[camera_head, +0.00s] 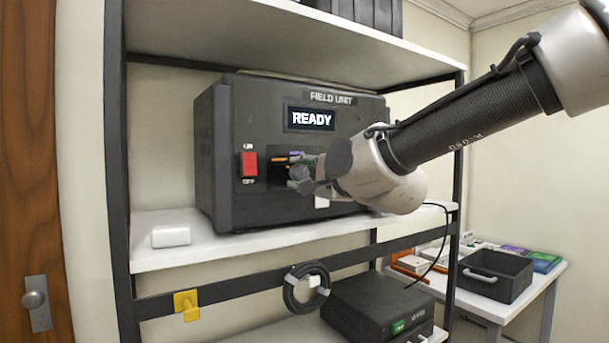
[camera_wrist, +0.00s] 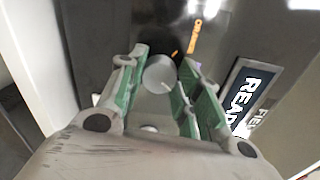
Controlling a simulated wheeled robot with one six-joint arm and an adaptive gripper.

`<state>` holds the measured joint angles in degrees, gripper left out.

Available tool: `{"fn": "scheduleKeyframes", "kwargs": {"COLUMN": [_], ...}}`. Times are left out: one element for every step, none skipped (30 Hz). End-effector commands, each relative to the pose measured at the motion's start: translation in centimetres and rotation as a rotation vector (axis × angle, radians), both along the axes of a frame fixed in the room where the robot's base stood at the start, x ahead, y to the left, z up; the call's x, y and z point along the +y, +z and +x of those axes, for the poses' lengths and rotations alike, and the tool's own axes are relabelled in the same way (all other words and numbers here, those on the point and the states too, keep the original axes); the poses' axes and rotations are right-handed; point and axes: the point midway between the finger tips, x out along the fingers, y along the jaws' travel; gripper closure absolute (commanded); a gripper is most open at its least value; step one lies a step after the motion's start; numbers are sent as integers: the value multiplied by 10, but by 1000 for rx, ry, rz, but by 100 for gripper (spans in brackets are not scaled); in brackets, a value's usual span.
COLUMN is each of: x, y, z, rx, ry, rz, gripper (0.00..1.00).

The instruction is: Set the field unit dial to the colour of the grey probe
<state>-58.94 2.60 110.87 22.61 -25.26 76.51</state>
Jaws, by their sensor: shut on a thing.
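The field unit (camera_head: 225,150) is a dark box on the middle shelf, and its screen (camera_head: 310,119) reads READY. My gripper (camera_head: 303,176) is at the front panel, right of the red switch. In the wrist view, its green-padded fingers (camera_wrist: 158,88) are shut on the round grey dial (camera_wrist: 159,72), one on each side. A pale pointer line shows on the dial's face. An orange mark (camera_wrist: 195,36) is on the panel beside the dial; other marks are hidden or too dark to tell. I cannot make out the grey probe in either view.
A red on/off switch (camera_head: 249,164) is left of the dial. A white block (camera_head: 171,236) lies on the shelf. A side table at right holds a dark tray (camera_head: 495,277).

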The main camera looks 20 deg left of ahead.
Motion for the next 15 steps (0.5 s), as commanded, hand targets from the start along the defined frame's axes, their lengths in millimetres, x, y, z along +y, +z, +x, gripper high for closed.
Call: {"fn": "scheduleKeyframes", "kwargs": {"x": [0, 0, 0, 0, 0, 0, 0, 0, 0, 0, 0, 0, 0, 0, 0], "y": [-2, -2, -2, -2, -2, -2, -2, -2, -2, -2, -2, -2, -2, -2, -2], "z": [0, 0, 0, 0, 0, 0, 0, 0, 0, 0, 0, 0, 0, 0, 0], "rx": [34, 54, 80, 98, 116, 139, 155, 171, 191, 204, 218, 233, 244, 254, 266], "ry": [0, 0, 0, 0, 0, 0, 0, 0, 0, 0, 0, 0, 0, 0, 0], "rz": [24, 40, 62, 77, 92, 112, 126, 140, 157, 168, 179, 192, 202, 210, 221], "gripper": [90, 90, 90, 90, 90, 90, 90, 90, 90, 90, 90, 90, 90, 90, 90]}}
